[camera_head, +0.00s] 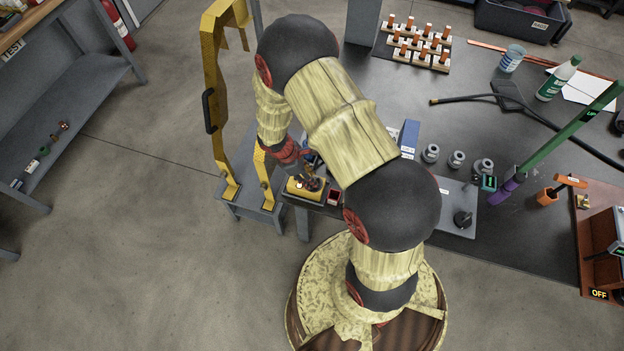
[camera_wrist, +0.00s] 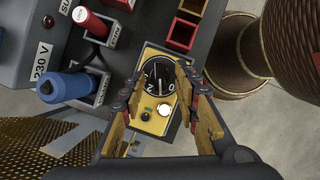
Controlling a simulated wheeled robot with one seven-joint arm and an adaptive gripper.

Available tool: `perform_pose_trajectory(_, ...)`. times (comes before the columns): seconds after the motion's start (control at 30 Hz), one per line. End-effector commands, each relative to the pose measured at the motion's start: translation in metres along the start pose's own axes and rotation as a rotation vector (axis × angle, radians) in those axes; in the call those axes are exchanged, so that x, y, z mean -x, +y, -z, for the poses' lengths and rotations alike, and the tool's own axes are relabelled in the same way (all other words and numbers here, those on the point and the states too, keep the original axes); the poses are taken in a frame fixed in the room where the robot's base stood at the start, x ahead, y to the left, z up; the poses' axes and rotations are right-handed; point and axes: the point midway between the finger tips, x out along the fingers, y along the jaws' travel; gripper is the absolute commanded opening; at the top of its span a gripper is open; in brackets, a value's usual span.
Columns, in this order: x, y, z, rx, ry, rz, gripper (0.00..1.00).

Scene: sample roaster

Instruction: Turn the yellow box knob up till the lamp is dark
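The yellow box (camera_wrist: 149,128) lies below my gripper in the wrist view. Its black dial knob (camera_wrist: 160,78) carries white markings, with a 2 and a 0 legible. A round lamp (camera_wrist: 166,110) on the box looks bright white, with a small dark button (camera_wrist: 145,116) beside it. My gripper (camera_wrist: 161,70) is open, one finger on each side of the knob; I cannot tell whether they touch it. In the head view the yellow box (camera_head: 294,190) sits at the bench's left end, partly hidden by my gripper (camera_head: 311,181).
A grey 230 V unit with a blue plug (camera_wrist: 68,87) and a red plug (camera_wrist: 90,23) stand left of the box in the wrist view. A yellow guard frame (camera_head: 213,95) rises left of my arm.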

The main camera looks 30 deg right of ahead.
Motion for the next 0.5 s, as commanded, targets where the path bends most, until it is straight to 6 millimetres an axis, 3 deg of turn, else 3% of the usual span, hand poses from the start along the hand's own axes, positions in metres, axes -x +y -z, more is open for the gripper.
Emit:
perform_pose_trajectory(0.13, -0.0106, 0.0, 0.0001, -0.001, 0.0, 0.0, 0.31)
perform_pose_trajectory(0.4, -0.0115, 0.0002, -0.0001, -0.001, 0.001, -0.001, 0.31)
perform_pose_trajectory(0.5, -0.0114, 0.0002, -0.0001, -0.001, 0.001, -0.001, 0.27)
